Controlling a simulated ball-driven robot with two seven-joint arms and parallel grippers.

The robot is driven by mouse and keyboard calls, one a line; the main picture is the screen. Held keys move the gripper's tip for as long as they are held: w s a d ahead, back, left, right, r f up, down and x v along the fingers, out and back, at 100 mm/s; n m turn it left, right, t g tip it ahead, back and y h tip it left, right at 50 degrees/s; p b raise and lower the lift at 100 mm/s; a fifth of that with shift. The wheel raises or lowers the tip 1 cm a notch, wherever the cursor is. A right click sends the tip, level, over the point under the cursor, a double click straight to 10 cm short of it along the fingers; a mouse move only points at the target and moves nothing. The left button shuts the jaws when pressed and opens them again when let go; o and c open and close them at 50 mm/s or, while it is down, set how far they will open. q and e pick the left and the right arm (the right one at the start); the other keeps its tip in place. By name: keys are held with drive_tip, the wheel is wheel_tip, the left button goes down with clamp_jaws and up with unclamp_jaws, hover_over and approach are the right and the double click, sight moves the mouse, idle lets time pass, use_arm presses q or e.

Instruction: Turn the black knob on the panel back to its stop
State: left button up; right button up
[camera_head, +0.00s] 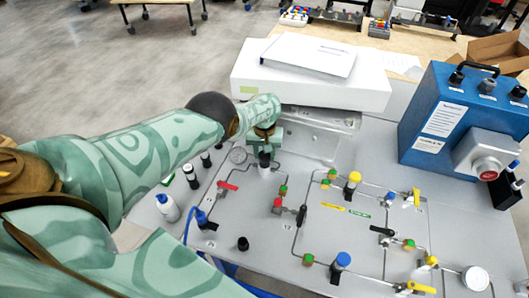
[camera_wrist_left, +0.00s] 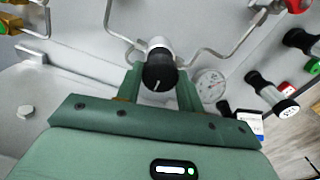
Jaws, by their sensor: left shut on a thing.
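The black knob (camera_wrist_left: 160,72) with a white line on its face sits on a white and silver body on the panel. In the left wrist view it lies between the two green fingers of my left gripper (camera_wrist_left: 159,88), which is shut on it. In the head view the left gripper (camera_head: 264,148) reaches down onto the panel (camera_head: 320,215) from above, and the knob (camera_head: 264,158) shows just below it, partly covered. My right gripper is not in view.
A round gauge (camera_head: 238,155) is close beside the knob. Thin pipes with coloured valves and several other knobs cover the panel.

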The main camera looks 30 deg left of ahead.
sight(264, 154)
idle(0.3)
use_arm(q)
drive_tip(key=o, duration=1)
wheel_tip(264, 154, up, 16)
drive_tip(key=p, duration=1.4)
drive_tip(key=shift+r+p, duration=0.15)
drive_tip(key=shift+p, duration=0.2)
